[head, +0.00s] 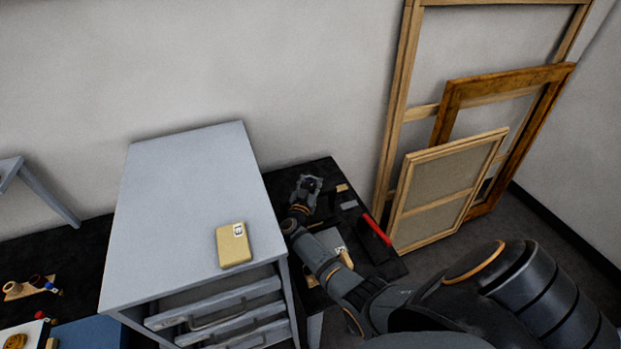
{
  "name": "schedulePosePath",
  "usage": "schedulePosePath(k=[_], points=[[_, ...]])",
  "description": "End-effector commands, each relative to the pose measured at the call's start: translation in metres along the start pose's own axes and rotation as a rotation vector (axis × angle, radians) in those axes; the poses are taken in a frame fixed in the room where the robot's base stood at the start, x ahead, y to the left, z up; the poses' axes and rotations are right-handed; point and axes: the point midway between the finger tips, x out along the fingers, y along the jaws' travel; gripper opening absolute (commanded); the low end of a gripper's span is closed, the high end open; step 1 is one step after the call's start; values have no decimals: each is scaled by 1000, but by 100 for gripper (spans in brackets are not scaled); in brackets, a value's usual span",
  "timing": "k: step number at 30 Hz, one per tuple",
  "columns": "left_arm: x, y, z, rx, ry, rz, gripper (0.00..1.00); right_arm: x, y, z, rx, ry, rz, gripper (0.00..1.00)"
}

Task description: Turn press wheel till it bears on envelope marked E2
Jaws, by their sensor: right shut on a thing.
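My right gripper (308,186) is over the back of the small black table, right of the grey cabinet. It is shut on a small dark part that looks like the press wheel, mostly hidden by the fingers. The rest of the press is hard to make out against the black table. A pale flat piece with a small label (333,240) lies on the table, partly covered by my right arm; its mark is too small to read. A yellow envelope-like packet (234,247) with a white label lies on the cabinet top; I cannot read its mark surely. My left gripper is out of view.
The grey cabinet (185,190) with drawers stands close left of my right arm. A red bar (376,229) and small blocks lie on the black table (392,268). Wooden frames (449,190) lean on the wall at right. Most of the cabinet top is clear.

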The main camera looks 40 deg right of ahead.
Motion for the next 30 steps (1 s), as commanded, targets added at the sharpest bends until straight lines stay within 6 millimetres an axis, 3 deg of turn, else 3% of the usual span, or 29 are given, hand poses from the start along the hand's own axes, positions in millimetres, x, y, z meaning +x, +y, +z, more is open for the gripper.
schedulePosePath(k=[15, 16, 21, 30], points=[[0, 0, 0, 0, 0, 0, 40, -2, 1, 4, 0, -9, 21, 0], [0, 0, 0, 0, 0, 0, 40, -2, 1, 4, 0, -9, 21, 26], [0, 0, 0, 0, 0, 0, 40, -2, 1, 3, 0, -7, 21, 49], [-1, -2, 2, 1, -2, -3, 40, 0, 1, 0, 1, -3, 21, 49]])
